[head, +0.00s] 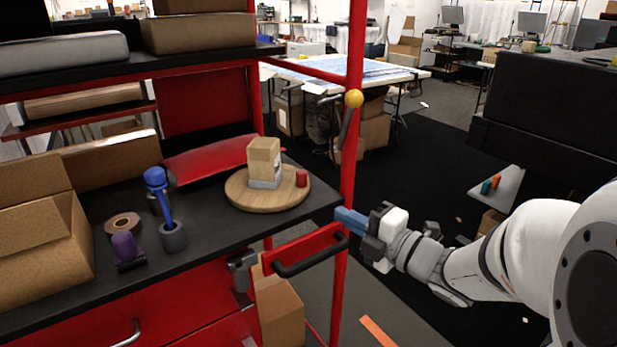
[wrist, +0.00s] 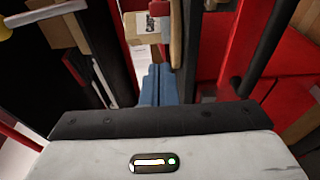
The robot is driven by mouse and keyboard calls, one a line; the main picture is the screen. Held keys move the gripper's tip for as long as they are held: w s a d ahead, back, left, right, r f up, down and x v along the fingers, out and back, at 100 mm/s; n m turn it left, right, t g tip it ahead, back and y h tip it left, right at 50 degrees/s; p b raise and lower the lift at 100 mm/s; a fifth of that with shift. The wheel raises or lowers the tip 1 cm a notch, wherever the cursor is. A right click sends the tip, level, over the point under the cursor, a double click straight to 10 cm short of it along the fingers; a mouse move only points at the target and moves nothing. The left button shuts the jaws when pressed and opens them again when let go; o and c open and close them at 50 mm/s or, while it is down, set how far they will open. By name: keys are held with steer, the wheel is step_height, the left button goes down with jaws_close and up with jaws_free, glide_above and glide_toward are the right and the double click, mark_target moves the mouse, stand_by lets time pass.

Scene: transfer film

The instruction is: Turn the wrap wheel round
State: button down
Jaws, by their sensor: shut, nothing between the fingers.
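The wrap wheel is a round wooden disc (head: 240,201) lying flat on the dark bench top. A tan block with a pale label (head: 264,158) stands upright on it, and a short red peg (head: 301,178) stands near its right edge. My gripper (head: 340,214) is right of the wheel, apart from it, by the red post at the bench corner. Its blue fingers are together and empty; they also show in the wrist view (wrist: 157,75). A wooden edge (wrist: 177,35) beyond them in the wrist view seems to be the wheel.
A red upright post (head: 347,180) and a black bar handle on a red frame (head: 310,254) are close to my gripper. A yellow-knobbed lever (head: 354,99) sits on the post. A blue-topped tool (head: 157,180), tape roll (head: 122,224) and cardboard box (head: 45,240) occupy the bench's left.

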steer(key=p+x, duration=0.3)
steer(key=x, duration=0.1)
steer(key=w+d+p+x, duration=0.1)
steer(key=p+x, duration=0.1)
steer(key=x, duration=0.1)
steer(key=p+x, duration=0.3)
steer(key=x, duration=0.1)
steer(key=shift+w+p, duration=0.3)
steer(key=shift+w, duration=0.7)
steer(key=shift+f, duration=0.1)
